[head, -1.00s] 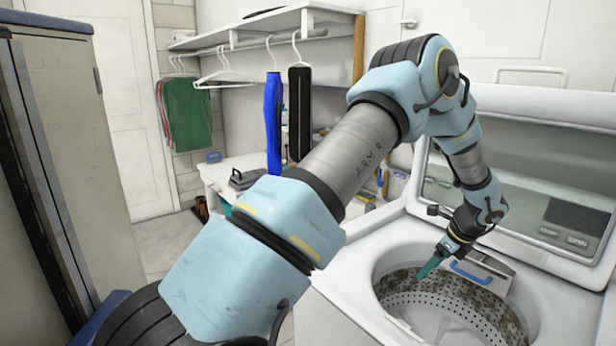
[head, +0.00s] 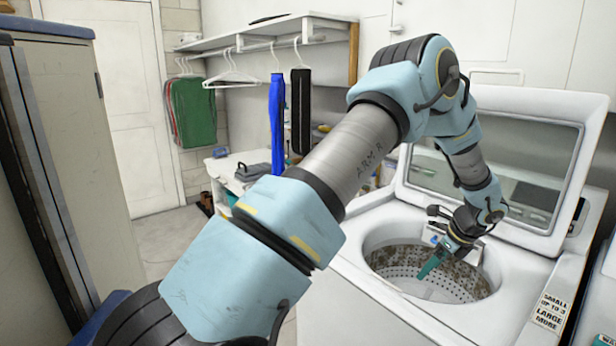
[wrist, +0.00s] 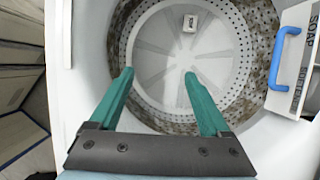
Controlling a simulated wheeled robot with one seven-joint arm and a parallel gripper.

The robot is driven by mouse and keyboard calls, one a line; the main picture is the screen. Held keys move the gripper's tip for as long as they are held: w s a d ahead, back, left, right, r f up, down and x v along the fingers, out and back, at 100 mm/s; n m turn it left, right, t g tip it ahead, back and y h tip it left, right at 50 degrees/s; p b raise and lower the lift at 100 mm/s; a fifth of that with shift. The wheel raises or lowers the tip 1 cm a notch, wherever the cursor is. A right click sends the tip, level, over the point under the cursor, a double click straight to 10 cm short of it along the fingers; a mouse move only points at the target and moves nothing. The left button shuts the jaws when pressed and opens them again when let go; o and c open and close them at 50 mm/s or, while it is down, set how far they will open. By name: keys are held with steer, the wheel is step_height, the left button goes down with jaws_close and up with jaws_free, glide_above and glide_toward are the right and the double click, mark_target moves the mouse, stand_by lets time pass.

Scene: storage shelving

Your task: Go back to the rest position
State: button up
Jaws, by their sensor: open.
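My gripper (head: 428,268) hangs over the open drum of a white top-loading washing machine (head: 350,280). In the wrist view its two green fingers (wrist: 157,78) are spread wide with nothing between them. The drum (wrist: 165,55) below has a perforated wall with a brown, speckled band, and a small light block (wrist: 190,23) lies on its floor. My arm stretches across the middle of the head view, bent at the elbow.
The machine's raised lid (head: 490,160) stands behind my gripper. A soap drawer with a blue handle (wrist: 279,60) is at the drum's right. A tall cabinet (head: 60,150) stands at the left. Clothes hang under a shelf (head: 265,35) at the back. Floor (head: 165,240) shows between cabinet and machine.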

steer(key=a+r+n, duration=0.2)
steer(key=a, duration=0.2)
steer(key=a+r+n+g, duration=0.1)
steer(key=a+r+n, duration=0.1)
steer(key=a, duration=0.3)
steer(key=a+r+n, duration=0.3)
steer(key=a+n, duration=0.1)
steer(key=a, duration=0.1)
steer(key=shift+w+a+g+h, duration=0.1)
steer(key=shift+a+g+h, duration=0.1)
steer(key=shift+g+h, duration=0.15)
steer(key=s+a+r+n+h, duration=0.1)
steer(key=s+a+r+n, duration=0.25)
steer(key=a+n, duration=0.35)
steer(key=s+a+r+n+h, duration=0.1)
steer(key=s+a+r+n, duration=0.1)
steer(key=s+a+n, duration=0.55)
steer(key=s+a+r+n, duration=0.2)
steer(key=a+n, duration=0.3)
steer(key=a, duration=0.5)
step_height(320, 180, down, 11)
steer(key=s+b, duration=0.1)
steer(key=b, duration=0.9)
steer(key=shift+d+r, duration=0.15)
steer(key=shift+m, duration=0.25)
